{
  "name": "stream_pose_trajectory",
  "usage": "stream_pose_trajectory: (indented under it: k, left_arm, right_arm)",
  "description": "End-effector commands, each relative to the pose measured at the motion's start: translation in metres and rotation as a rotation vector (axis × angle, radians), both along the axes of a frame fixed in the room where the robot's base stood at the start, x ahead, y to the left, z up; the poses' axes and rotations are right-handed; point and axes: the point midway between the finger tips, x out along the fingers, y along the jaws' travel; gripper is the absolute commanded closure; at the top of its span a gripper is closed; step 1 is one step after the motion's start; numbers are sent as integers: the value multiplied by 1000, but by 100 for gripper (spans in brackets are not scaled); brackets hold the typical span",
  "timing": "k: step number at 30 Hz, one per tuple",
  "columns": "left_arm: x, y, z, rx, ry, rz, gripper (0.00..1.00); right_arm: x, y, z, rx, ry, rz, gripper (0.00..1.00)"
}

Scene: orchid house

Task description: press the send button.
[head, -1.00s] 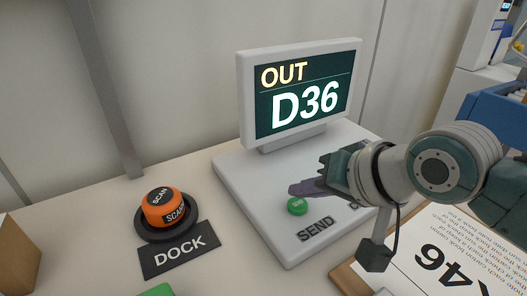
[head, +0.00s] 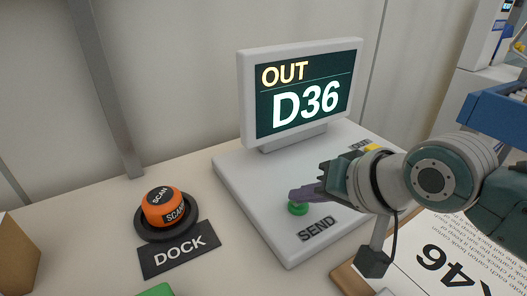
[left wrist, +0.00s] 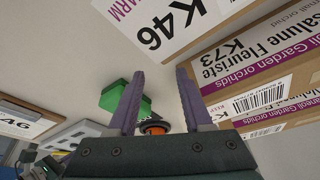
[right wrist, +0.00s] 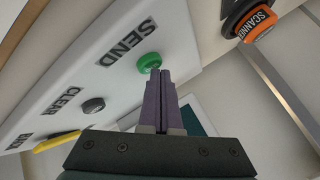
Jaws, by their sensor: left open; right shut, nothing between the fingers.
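The green send button (head: 298,209) sits on the white console base (head: 250,205), beside the printed word SEND. My right gripper (head: 297,196) is shut and empty, with its purple fingertips right over the button in the head view. In the right wrist view the button (right wrist: 149,62) shows just past the tips of the shut fingers (right wrist: 156,73); I cannot tell whether they touch it. The console screen (head: 304,92) reads OUT D36. My left gripper (left wrist: 158,85) is open and empty in the left wrist view, away from the console.
An orange scanner (head: 166,207) sits in its dock left of the console. In the right wrist view a dark button (right wrist: 93,105) by CLEAR and a yellow piece (right wrist: 57,141) lie along the same console. Labelled cartons (left wrist: 260,85) are near my left gripper.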

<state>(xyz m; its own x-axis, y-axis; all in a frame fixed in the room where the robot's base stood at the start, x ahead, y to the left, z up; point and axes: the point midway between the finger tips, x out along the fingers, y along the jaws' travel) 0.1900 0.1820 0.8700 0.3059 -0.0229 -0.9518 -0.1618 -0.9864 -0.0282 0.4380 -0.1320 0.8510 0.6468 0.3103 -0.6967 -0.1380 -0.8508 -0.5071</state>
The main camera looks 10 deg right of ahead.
Motion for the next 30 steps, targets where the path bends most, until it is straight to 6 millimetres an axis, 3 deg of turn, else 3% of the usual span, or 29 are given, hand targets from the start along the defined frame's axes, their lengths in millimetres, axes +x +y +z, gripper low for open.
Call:
stream_pose_trajectory:
  k: [18,30]
  left_arm:
    - [0,3,-1,11,-1,-7,50]
    - [0,2,20,9,0,-6,50]
  right_arm:
    - [0,0,-3,-1,1,0,100]
    - [-1,0,14,1,1,0,100]
